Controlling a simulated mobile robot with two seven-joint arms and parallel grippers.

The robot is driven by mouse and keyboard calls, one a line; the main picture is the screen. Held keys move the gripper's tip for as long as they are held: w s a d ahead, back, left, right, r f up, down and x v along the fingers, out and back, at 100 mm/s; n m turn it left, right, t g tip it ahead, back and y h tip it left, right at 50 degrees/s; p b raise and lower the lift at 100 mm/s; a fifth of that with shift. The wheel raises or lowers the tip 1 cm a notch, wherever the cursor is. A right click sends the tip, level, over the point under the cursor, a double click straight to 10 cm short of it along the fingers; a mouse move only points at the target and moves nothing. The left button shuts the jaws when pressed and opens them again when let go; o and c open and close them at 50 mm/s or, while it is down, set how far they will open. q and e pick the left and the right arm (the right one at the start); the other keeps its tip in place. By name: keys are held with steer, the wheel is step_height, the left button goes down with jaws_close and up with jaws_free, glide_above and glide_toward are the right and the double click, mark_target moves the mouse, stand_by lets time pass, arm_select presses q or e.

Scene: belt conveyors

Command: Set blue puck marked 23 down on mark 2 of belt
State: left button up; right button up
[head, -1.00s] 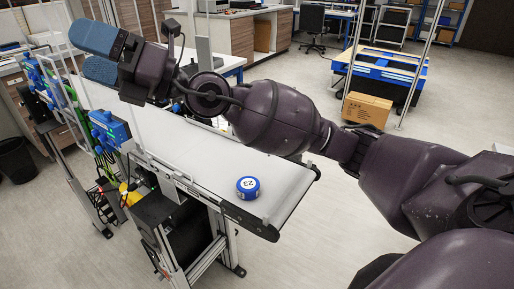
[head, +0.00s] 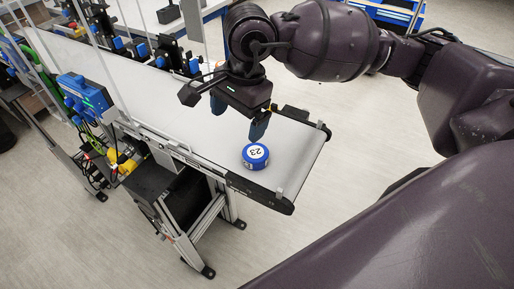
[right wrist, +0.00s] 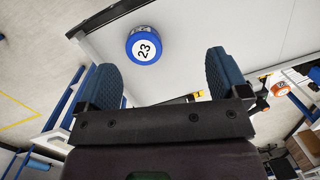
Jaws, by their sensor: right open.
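The blue puck marked 23 (head: 255,157) lies flat on the near end of the belt (head: 195,115), its white numbered face up. It also shows in the right wrist view (right wrist: 144,46), beyond the fingertips and toward the left one. My right gripper (head: 240,118) points down over the belt, just behind the puck and apart from it. Its two blue fingers are spread with nothing between them, as the right wrist view (right wrist: 165,72) shows. I cannot make out mark 2 on the belt. My left gripper is not in view.
Blue sensor boxes (head: 84,95) and thin upright posts line the belt's left side. More devices (head: 165,50) stand along its far side. The belt's end roller (head: 270,200) is close to the puck. The belt surface left of the gripper is clear.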

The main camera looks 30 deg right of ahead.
mark_target(255, 153)
steer(key=shift+s+d+f+n+h, duration=0.2)
steer(key=shift+s+d+n+h, duration=0.1)
steer(key=shift+d+n+h, duration=0.25)
steer(key=shift+s+d+f+n+h, duration=0.15)
steer(key=shift+s+d+n+h, duration=0.15)
steer(key=shift+d+n, duration=0.35)
step_height(255, 153, down, 5)
steer(key=shift+w+r, duration=0.1)
steer(key=f, duration=0.1)
steer(key=f+p, duration=0.1)
steer(key=f, duration=0.2)
steer(key=shift+s+d+f, duration=0.15)
steer(key=shift+s, duration=0.2)
steer(key=shift+f+p, duration=0.3)
steer(key=shift+f, duration=0.3)
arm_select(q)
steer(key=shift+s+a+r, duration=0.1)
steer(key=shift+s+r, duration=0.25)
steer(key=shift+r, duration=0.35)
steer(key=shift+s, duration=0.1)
arm_select(e)
steer(key=shift+c, duration=0.4)
